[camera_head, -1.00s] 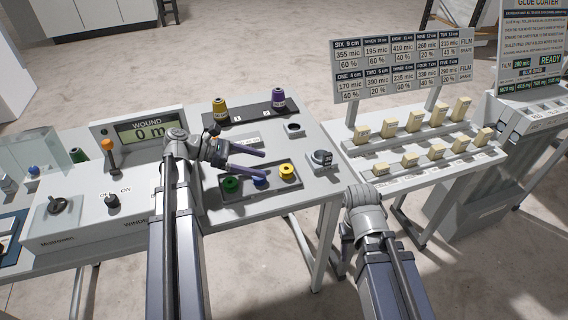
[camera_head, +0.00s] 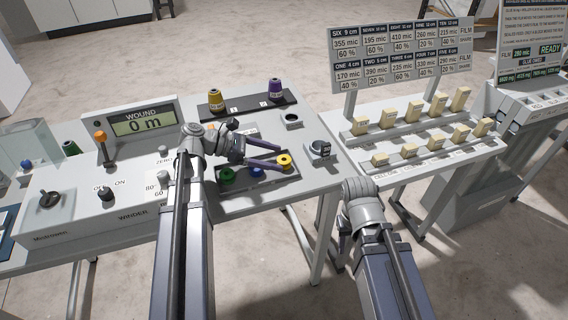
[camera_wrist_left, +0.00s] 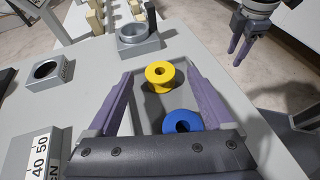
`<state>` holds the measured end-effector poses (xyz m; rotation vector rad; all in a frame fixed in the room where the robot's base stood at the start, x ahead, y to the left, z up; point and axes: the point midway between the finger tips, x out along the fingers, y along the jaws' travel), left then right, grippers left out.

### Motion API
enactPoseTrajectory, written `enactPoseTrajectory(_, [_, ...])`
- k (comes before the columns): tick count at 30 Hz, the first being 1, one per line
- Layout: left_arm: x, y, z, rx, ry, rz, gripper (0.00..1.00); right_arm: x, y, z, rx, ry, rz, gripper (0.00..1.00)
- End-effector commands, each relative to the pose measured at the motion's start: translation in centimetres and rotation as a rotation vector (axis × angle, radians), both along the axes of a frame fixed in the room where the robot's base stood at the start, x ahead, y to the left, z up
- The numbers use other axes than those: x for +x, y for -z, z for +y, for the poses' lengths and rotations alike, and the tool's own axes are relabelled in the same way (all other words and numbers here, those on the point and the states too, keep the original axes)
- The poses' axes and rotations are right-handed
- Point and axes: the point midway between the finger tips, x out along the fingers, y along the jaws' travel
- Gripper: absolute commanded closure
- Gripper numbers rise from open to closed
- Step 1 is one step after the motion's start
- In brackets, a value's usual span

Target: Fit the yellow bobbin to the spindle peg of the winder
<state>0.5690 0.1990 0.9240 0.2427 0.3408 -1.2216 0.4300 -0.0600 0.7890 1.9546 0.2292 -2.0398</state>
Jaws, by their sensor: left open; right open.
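The yellow bobbin (camera_head: 284,160) sits at the right end of the bobbin tray, beside the blue bobbin (camera_head: 257,172) and the green bobbin (camera_head: 227,175). My left gripper (camera_head: 279,157) is open, its fingers reaching over the tray to the yellow bobbin. In the left wrist view the yellow bobbin (camera_wrist_left: 160,75) shows between the spread purple fingers, near their tips, with the blue bobbin (camera_wrist_left: 182,124) nearer the palm. My right gripper shows open and empty in the left wrist view (camera_wrist_left: 238,60), off the table's edge. The winder (camera_head: 90,215) stands at left; I cannot make out its spindle peg.
Yellow (camera_head: 215,99) and purple (camera_head: 275,90) thread cones stand on a dark rack behind the tray. A grey round holder (camera_head: 319,150) stands right of the tray. A stand of cream blocks (camera_head: 410,150) is further right. An orange-topped lever (camera_head: 100,137) rises from the winder.

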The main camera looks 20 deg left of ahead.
Motion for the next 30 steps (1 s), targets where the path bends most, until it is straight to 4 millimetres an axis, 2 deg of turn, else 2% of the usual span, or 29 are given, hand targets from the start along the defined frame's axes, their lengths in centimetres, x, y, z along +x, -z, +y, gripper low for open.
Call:
enactPoseTrajectory(1, [0.2,0.6,-0.8,0.000,0.003,-0.001,0.14,0.0,0.6,0.0,0.000,0.000,0.000,0.50])
enactPoseTrajectory(4, [0.6,0.9,-1.7,0.000,0.001,-0.001,0.14,0.0,0.9,0.0,0.000,0.000,0.000,0.50])
enactPoseTrajectory(11, [0.7,0.8,-1.8,0.000,-0.001,0.000,0.14,0.0,0.8,0.0,0.000,0.000,0.000,0.50])
enactPoseTrajectory(30, [0.7,0.8,-1.8,0.000,0.000,0.000,0.86,0.0,0.8,0.0,0.000,0.000,0.000,0.50])
